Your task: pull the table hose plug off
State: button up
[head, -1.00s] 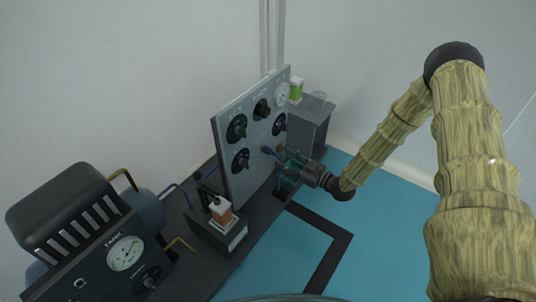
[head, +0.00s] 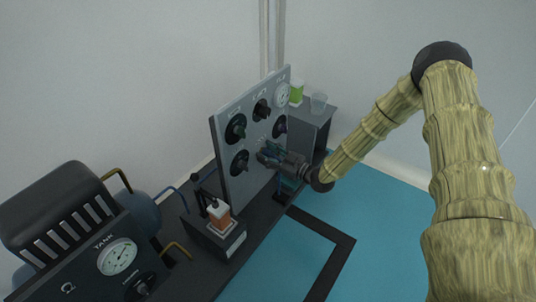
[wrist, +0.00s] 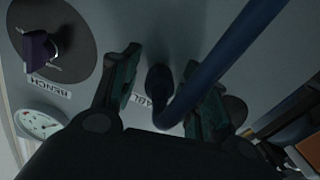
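The table hose plug (wrist: 158,80) is a dark round fitting seated in the grey panel (wrist: 190,25), beside a partly hidden label reading "TABL". A dark blue hose (wrist: 212,70) bends out from it across the wrist view. My gripper (wrist: 168,95) is open, with one green-padded finger on each side of the plug and hose. I see gaps between the pads and the plug. In the head view my gripper (head: 266,152) is close against the front of the upright panel (head: 227,190), and it hides most of the plug there.
A gauge (wrist: 38,124) is near. A dark box with an orange-and-white piece (head: 219,213) stands in front.

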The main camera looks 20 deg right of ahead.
aim_at(271, 155)
grip_shut()
jog(key=shift+p+v, duration=1.1)
jog(key=shift+v, duration=0.45)
jog(key=shift+s+d+f, duration=0.1)
jog(key=shift+s, duration=0.05)
jog(key=shift+o, duration=0.9)
grip_release()
jog(key=shift+d, duration=0.2)
jog(key=shift+a, duration=0.15)
jog(key=v, duration=1.2)
